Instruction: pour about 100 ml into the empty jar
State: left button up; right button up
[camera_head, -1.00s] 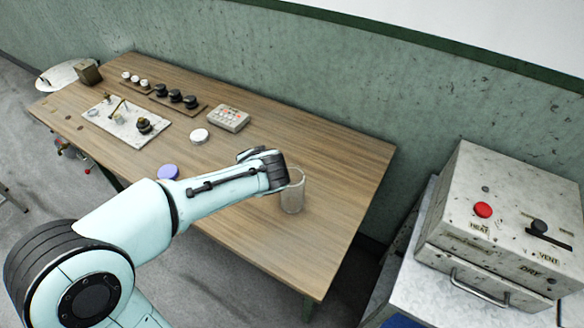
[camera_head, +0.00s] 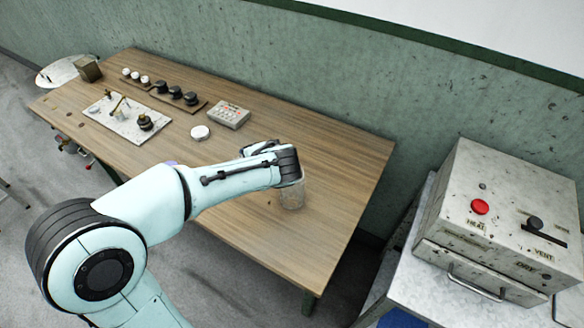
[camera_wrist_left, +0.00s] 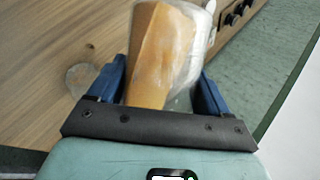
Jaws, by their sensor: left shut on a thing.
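In the left wrist view, my left gripper (camera_wrist_left: 163,88) is shut on a clear glass vessel (camera_wrist_left: 180,45), with one blue finger on each side. Brown and whitish areas show through its wall; I cannot tell what liquid it holds. A faint clear round shape (camera_wrist_left: 82,78) shows on the wood left of the fingers. In the head view, a clear glass jar (camera_head: 292,194) shows just below my left wrist, near the table's front right. I cannot tell whether it is the held one. My left fingers are hidden there by the wrist. My right gripper is in neither view.
The wooden table (camera_head: 335,170) is bare toward its right end. A keypad box (camera_head: 229,115), a white round piece (camera_head: 200,132), black and white knobs and a pale board (camera_head: 125,125) lie farther left. A metal oven box (camera_head: 500,220) stands at the right.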

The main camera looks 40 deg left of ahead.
pick_arm(q)
jog(key=shift+w+r+y, duration=0.15)
jog(key=shift+r+y, duration=0.15)
jog(key=shift+r, duration=0.05)
dwell(0.3)
jog(key=shift+s+a+g, duration=0.15)
jog(key=shift+s+g, duration=0.15)
dwell(0.5)
jog(key=shift+f+m+g+y, duration=0.1)
jog(key=shift+m+g+y, duration=0.3)
dwell(1.8)
